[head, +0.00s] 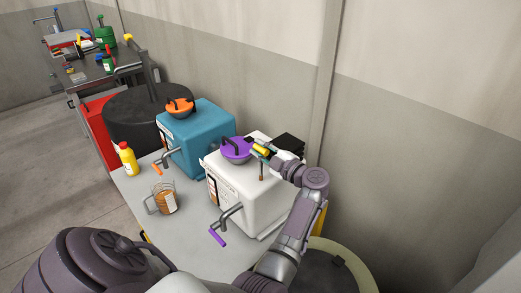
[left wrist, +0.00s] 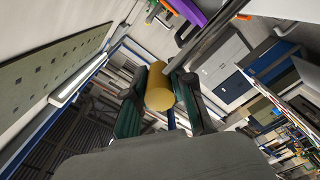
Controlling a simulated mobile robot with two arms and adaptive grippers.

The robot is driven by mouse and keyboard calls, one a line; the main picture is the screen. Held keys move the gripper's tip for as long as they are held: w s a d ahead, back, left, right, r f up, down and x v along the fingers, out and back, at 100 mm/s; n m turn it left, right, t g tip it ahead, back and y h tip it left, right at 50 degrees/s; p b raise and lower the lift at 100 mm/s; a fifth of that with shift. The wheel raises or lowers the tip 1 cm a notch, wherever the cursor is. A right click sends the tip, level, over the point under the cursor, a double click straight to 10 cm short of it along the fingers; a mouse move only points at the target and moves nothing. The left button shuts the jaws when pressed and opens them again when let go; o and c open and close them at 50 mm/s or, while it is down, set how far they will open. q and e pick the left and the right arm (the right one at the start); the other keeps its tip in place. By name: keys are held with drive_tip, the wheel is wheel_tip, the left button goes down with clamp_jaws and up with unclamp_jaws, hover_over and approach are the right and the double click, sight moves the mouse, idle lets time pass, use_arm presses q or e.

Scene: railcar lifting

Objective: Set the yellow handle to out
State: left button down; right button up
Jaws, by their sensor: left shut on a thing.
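A yellow cylindrical handle (head: 261,150) is above the right side of the white box, between the fingers of my left gripper (head: 268,154). In the left wrist view the same yellow handle (left wrist: 159,88) lies between the two dark finger pads, and the left gripper (left wrist: 158,112) is shut on it. What the handle is fixed to is mostly hidden by the gripper. A thin brown stem (head: 261,172) shows just below it. My right gripper is not in view.
The white box (head: 232,178) has a purple lid (head: 236,149) and a purple-tipped tap. A teal box (head: 205,140) with an orange lid stands beside it. A glass mug (head: 163,199) and a yellow bottle (head: 127,158) stand on the table. The wall is close on the right.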

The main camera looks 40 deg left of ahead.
use_arm(q)
drive_tip(key=shift+a+r, duration=0.1)
drive_tip(key=shift+r, duration=0.25)
drive_tip(key=c, duration=1.2)
unclamp_jaws()
drive_tip(key=shift+c, duration=0.2)
drive_tip(key=shift+f, duration=0.1)
